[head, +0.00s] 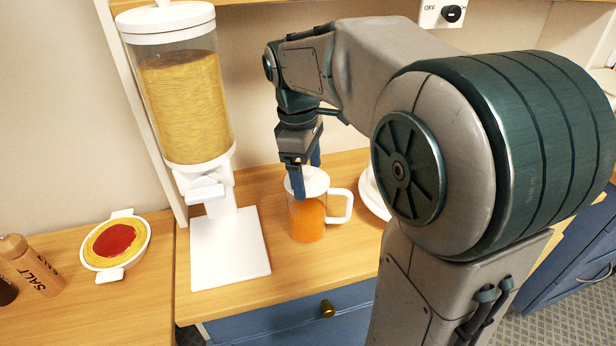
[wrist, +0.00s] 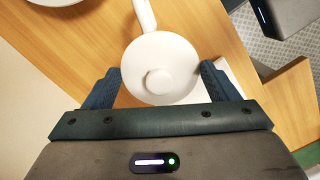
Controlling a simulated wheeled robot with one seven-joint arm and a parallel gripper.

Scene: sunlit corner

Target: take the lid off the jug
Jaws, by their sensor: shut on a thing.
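The jug (head: 308,222) is clear, holds orange liquid and has a white handle. It stands upright on the wooden counter. Its round white lid (head: 317,184) is at the top of the jug; I see no clear gap between them. In the wrist view the lid (wrist: 170,58) shows from above with a small round knob, and the jug's handle (wrist: 145,14) reaches up the picture. My gripper (head: 307,176) points down at the lid. Its two blue fingers (wrist: 161,85) are on opposite sides of the lid, shut on it. The jug body is hidden under the lid in the wrist view.
A tall cereal dispenser (head: 185,105) on a white base (head: 228,262) stands just left of the jug. A white plate (head: 372,196) is close on the right, partly behind my arm. A dish with red sauce (head: 116,240) and a salt mill (head: 30,268) are far left.

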